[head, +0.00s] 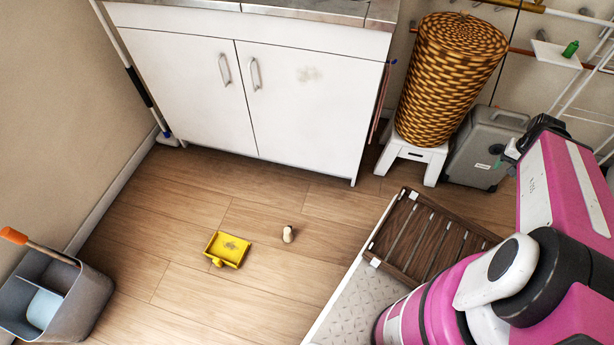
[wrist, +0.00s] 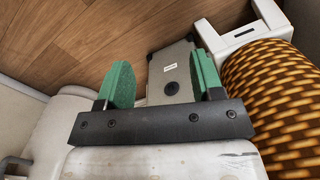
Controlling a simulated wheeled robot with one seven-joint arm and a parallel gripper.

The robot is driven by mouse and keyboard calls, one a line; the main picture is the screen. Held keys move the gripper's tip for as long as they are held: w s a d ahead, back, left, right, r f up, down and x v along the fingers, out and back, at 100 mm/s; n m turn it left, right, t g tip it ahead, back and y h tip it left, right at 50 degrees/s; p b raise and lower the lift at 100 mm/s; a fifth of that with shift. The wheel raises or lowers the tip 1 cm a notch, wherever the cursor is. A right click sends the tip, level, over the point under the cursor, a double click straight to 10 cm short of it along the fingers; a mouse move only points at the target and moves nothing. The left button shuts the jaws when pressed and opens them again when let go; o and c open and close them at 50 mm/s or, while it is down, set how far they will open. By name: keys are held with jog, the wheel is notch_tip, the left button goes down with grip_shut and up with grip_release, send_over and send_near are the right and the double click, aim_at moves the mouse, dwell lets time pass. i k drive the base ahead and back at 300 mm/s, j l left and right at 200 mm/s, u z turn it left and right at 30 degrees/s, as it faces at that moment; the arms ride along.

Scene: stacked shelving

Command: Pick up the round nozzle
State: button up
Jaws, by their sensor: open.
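A small pale beige rounded piece (head: 288,234), which looks like the round nozzle, is on the wooden floor in the head view, just right of a yellow tray-like object (head: 227,249). Its fine shape is too small to tell. It does not show in the wrist view. My gripper (wrist: 161,78) has two green fingers spread apart with nothing held between them. Through the gap the wrist view shows a grey case. My arm is at the right of the head view, well away from the beige piece.
A white cabinet (head: 200,90) stands behind. A wicker basket (head: 450,75) sits on a white stool (head: 412,153) beside the grey case (head: 482,148). A grey bin (head: 85,305) is at lower left. Floor around the beige piece is mostly clear.

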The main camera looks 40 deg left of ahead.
aim_at(288, 237)
jog(key=k+j, duration=0.3)
jog(key=k, duration=0.2)
jog(key=k+j+u, duration=0.1)
jog(key=k+j, duration=0.15)
jog(key=k, duration=0.3)
jog(key=u, duration=1.5)
jog(key=j+z, duration=0.15)
jog(key=j, duration=0.3)
jog(key=j+z, duration=0.15)
jog(key=j, duration=0.3)
jog(key=k+j+z, duration=0.15)
jog(key=j, duration=0.3)
jog(key=j+z, duration=0.1)
jog(key=j, duration=0.35)
jog(key=k+j+z, duration=0.15)
jog(key=j, duration=0.3)
jog(key=j+z, duration=0.15)
jog(key=j, duration=0.3)
jog(key=k+j+z, duration=0.15)
jog(key=j, duration=0.25)
